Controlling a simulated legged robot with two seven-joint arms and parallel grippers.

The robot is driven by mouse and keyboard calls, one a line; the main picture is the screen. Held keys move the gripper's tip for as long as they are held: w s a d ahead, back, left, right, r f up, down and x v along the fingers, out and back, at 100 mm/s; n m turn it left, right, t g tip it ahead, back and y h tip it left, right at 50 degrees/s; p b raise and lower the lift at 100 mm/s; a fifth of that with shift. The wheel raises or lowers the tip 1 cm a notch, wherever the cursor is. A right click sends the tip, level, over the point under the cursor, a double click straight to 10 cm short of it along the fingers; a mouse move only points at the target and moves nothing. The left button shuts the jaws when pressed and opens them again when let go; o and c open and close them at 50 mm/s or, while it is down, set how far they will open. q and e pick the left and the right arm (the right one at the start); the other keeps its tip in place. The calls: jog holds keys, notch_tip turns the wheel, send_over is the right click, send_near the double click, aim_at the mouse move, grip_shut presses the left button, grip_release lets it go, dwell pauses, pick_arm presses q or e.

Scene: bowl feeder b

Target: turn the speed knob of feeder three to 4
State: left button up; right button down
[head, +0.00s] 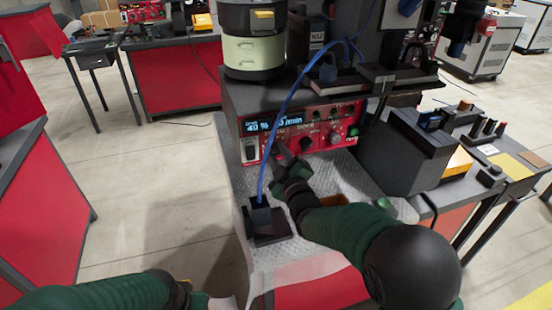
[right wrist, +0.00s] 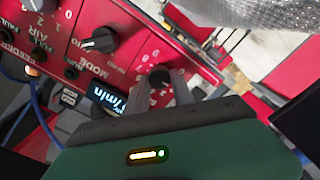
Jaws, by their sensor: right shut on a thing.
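The red control panel (head: 320,132) of a feeder faces me under the bowl unit. Its lit display (head: 272,124) reads about 40 % with a per-minute figure. My right gripper (head: 280,148) is at the panel, below the display. In the right wrist view, a small black knob (right wrist: 159,77) with printed numbers around it sits between the grey fingertips, which are shut on it. Its pointer setting cannot be read. The feeder's number cannot be read. My left gripper (head: 205,299) is low at the bottom edge, mostly cut off, away from the panel.
A black mode knob (right wrist: 100,40) is close by on the same panel. A blue cable (head: 275,135) hangs before the panel to a black box (head: 268,225) on the grey mat. A dark bin (head: 405,150) stands right of the panel.

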jog(key=m, duration=0.1)
jog(key=m+b, duration=0.1)
jog(key=m, duration=0.1)
jog(key=f+m, duration=0.1)
jog(key=shift+d+m+b, duration=0.25)
jog(key=shift+m+b, duration=0.1)
jog(key=shift+m, duration=0.05)
jog(key=m+b, duration=0.1)
jog(key=m, duration=0.2)
jog(key=shift+m, duration=0.3)
jog(key=m+b, duration=0.1)
jog(key=m, duration=0.2)
jog(key=shift+a+m, duration=0.1)
jog(key=shift+m, duration=0.2)
jog(key=shift+a+m+b, duration=0.1)
jog(key=shift+m+b, duration=0.35)
jog(key=shift+m, duration=1.35)
jog(key=c, duration=1.4)
grip_release()
jog(key=o, duration=0.3)
jog(key=shift+w+r, duration=0.1)
jog(key=shift+r, duration=0.15)
